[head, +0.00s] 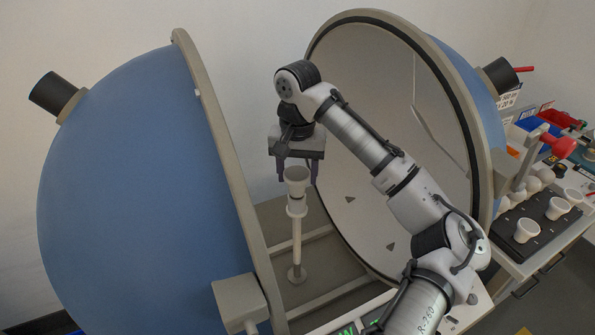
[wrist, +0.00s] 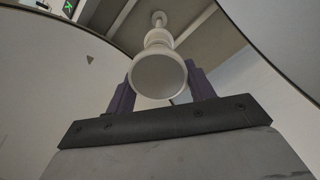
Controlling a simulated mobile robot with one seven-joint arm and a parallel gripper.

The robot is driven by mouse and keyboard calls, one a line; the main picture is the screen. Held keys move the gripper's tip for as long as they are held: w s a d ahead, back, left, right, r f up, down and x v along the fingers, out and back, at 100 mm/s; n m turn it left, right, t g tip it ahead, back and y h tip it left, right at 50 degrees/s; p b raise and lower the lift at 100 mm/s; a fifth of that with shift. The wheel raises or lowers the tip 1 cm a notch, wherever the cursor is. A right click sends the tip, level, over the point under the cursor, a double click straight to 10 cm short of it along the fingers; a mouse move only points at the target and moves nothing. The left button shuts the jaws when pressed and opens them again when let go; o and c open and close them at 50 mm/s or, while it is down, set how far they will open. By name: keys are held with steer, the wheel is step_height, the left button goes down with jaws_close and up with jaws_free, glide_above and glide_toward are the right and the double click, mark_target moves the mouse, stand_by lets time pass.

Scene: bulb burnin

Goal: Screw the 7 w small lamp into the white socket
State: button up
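A white flared lamp (head: 297,175) stands face up on top of the white socket (head: 297,207), which sits on a thin upright post between the two halves of an open sphere. The lamp looks upright and in line with the socket; how deep it sits cannot be told. My gripper (head: 297,175) points down over it, one dark finger on each side. In the wrist view the lamp's round face (wrist: 159,76) lies between my gripper's fingers (wrist: 160,88), very close to both. Whether the fingers touch it is unclear. No wattage mark is readable on it.
Blue sphere halves stand left (head: 140,190) and right (head: 395,130), their rims close to my arm. At right, a black tray (head: 508,213) holds several white flared lamps (head: 526,231), with round bulbs (head: 541,178) behind. Red and blue bins (head: 535,122) stand farther back.

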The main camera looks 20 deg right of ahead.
steer(key=shift+c, duration=0.9)
steer(key=m, duration=0.6)
steer(key=shift+s+d, duration=0.1)
steer(key=shift+s, duration=0.1)
steer(key=m, duration=0.3)
steer(key=shift+s+f+m, duration=0.1)
steer(key=shift+s+m, duration=0.05)
steer(key=shift+m, duration=0.25)
steer(key=m, duration=0.3)
steer(key=shift+s+m, duration=0.15)
steer(key=shift+m, duration=0.25)
steer(key=m, duration=0.4)
steer(key=shift+s+m, duration=0.15)
steer(key=shift+m, duration=0.25)
steer(key=m, duration=0.4)
steer(key=shift+s+m, duration=0.15)
steer(key=shift+m, duration=0.15)
steer(key=o, duration=0.9)
steer(key=shift+c, duration=0.2)
